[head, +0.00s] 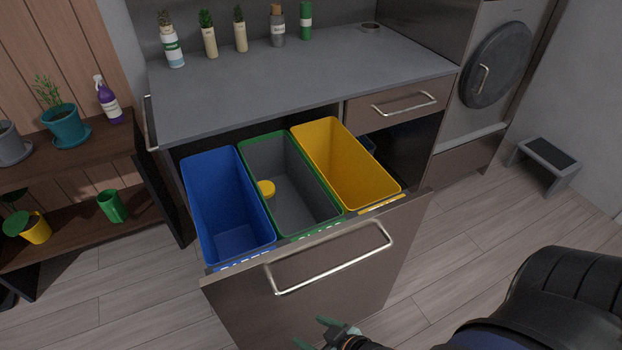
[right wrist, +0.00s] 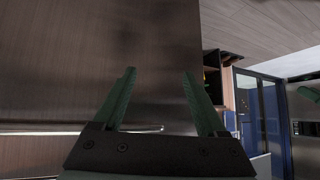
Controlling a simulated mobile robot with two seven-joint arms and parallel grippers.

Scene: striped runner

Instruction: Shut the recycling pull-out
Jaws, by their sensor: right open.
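The recycling pull-out stands open, its front panel (head: 340,285) well out from the counter, with a long metal bar handle (head: 330,258) near its top edge. It holds a blue bin (head: 228,205), a grey bin with a green rim (head: 290,185) and a yellow bin (head: 345,165). My right gripper (head: 325,333) is open and empty, low in front of the panel. In the right wrist view its green fingers (right wrist: 158,95) are apart and face a brown panel surface (right wrist: 150,50). My left gripper is not in view.
The grey counter (head: 290,80) above holds several bottles and potted plants along the back. A wooden shelf (head: 80,150) with pots stands at left. A drawer (head: 400,103) and a round-door appliance (head: 495,65) are at right, with a grey stool (head: 545,160) beyond.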

